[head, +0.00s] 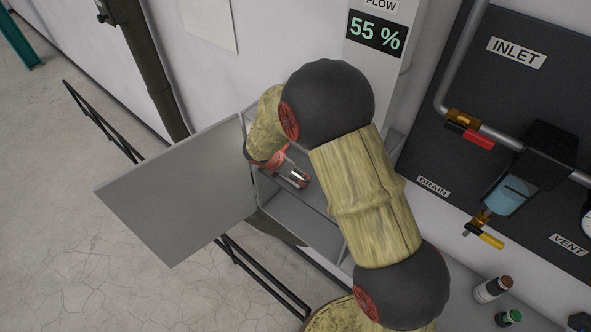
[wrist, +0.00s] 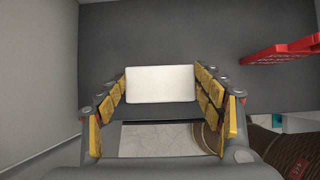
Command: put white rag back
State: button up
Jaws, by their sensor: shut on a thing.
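The white rag (wrist: 160,84) shows in the wrist view as a flat, pale rectangle between my fingertips. My gripper (wrist: 160,76) is shut on it, with the yellow finger pads on its left and right edges. Grey cabinet surfaces surround the rag in the wrist view; I cannot tell whether it touches one. In the head view my arm reaches into the open grey cabinet (head: 318,232), and the rag cannot be made out there.
The cabinet door (head: 178,195) stands wide open to the left. A red slotted object (wrist: 285,53) is at the right in the wrist view. A panel (head: 440,130) with pipes and valves is on the right wall. Small bottles (head: 492,289) stand at the lower right.

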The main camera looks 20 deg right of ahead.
jog(key=shift+w+d, duration=0.45)
jog(key=shift+d, duration=0.25)
jog(key=shift+a+f, duration=0.1)
jog(key=shift+f, duration=0.2)
jog(key=o, duration=1)
jog(key=shift+o, duration=0.2)
jog(key=shift+r, duration=0.15)
